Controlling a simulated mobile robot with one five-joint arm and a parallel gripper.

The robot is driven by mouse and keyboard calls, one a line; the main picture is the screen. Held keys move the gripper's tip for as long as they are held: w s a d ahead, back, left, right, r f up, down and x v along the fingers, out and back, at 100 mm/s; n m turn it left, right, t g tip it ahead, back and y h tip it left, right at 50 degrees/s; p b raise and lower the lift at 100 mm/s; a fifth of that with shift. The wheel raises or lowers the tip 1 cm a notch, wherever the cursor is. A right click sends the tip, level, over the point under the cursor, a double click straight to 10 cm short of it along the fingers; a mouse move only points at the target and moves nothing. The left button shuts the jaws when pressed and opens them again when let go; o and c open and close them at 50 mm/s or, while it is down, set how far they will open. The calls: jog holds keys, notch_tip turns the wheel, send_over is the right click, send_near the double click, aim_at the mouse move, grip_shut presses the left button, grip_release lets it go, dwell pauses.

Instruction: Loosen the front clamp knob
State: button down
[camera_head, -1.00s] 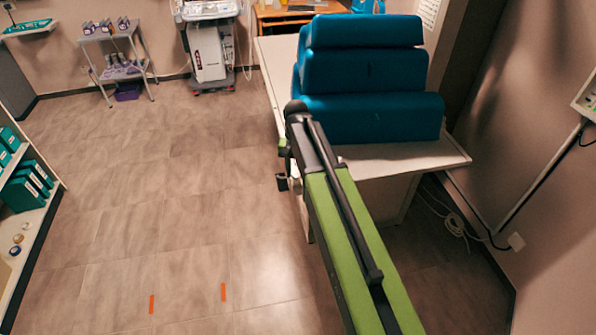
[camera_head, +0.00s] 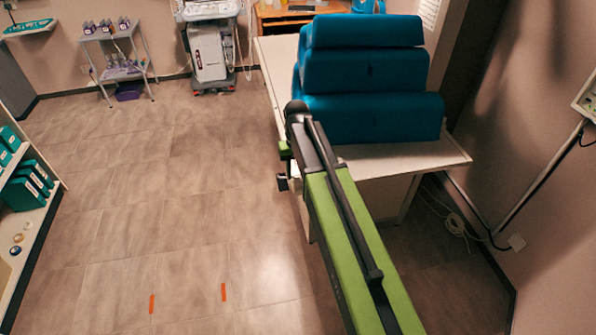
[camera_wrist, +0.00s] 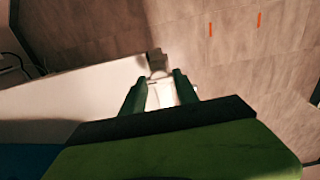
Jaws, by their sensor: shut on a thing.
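My gripper (camera_wrist: 163,77) shows in the wrist view, with its two green fingers on either side of a small clamp knob at the edge of the pale table (camera_wrist: 75,88). The dark part of the front clamp knob (camera_wrist: 157,57) shows just beyond the fingertips, and the grip itself is partly hidden. In the head view, a small dark piece of the clamp (camera_head: 283,183) shows at the left side of the table (camera_head: 430,156), below the end of my arm.
Blue foam blocks (camera_head: 365,118) are stacked on the table. A shelf with teal binders (camera_head: 30,185) stands at the left. A cart (camera_head: 115,60) and a white machine (camera_head: 208,50) stand at the back. The floor left of the table is clear.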

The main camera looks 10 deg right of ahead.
aim_at(297, 174)
jog(key=shift+s, duration=0.1)
jog(key=c, duration=0.9)
grip_release()
notch_tip(297, 174, up, 17)
jog(key=p, duration=1.7)
jog(key=shift+r, duration=0.2)
